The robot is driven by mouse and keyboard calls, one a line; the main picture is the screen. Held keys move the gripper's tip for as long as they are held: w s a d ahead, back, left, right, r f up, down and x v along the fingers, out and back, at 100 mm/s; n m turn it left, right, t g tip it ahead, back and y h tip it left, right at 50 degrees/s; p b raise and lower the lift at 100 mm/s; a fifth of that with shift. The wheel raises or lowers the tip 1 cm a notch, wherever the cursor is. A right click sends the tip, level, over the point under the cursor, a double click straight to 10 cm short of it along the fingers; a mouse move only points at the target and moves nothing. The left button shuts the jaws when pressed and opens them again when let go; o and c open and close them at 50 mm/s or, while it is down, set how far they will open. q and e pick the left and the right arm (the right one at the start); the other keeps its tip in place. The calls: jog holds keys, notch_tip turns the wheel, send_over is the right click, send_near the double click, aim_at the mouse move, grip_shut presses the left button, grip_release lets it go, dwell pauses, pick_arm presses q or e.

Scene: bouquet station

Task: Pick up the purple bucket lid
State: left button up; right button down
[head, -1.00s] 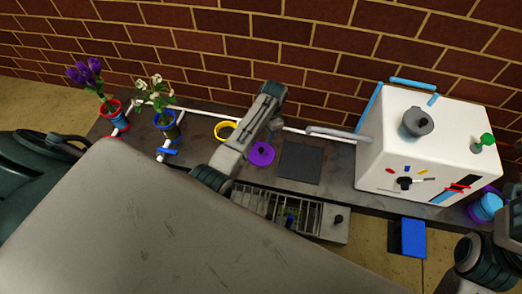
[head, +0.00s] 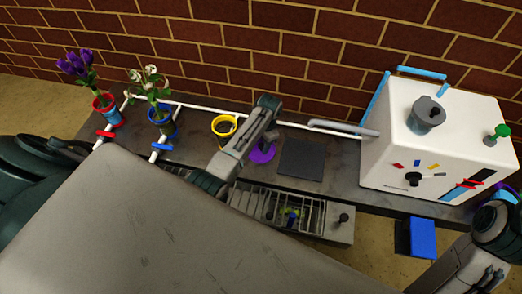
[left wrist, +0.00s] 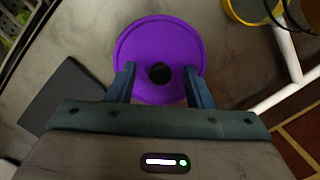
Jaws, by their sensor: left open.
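The purple bucket lid (head: 262,154) lies flat on the dark counter, partly covered by my left arm in the head view. In the left wrist view the round purple lid (left wrist: 160,35) faces the camera, with a dark round knob (left wrist: 160,73) on it. My left gripper (left wrist: 160,80) is open over the lid. Its two fingers stand on either side of the knob, with a gap on each side. I cannot tell how far the fingertips are above the lid. My right gripper is out of view; only part of the right arm shows at the lower right.
A yellow bucket (head: 223,133) stands left of the lid, and a dark square mat (head: 301,159) lies right of it. A slotted rack (head: 290,212) is in front. A white machine (head: 430,150) stands at the right. Two flower pots, red (head: 106,112) and blue (head: 163,131), stand left.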

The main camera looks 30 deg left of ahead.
pick_arm(q)
jog(key=shift+f, duration=0.1)
jog(key=shift+c, duration=0.5)
grip_shut()
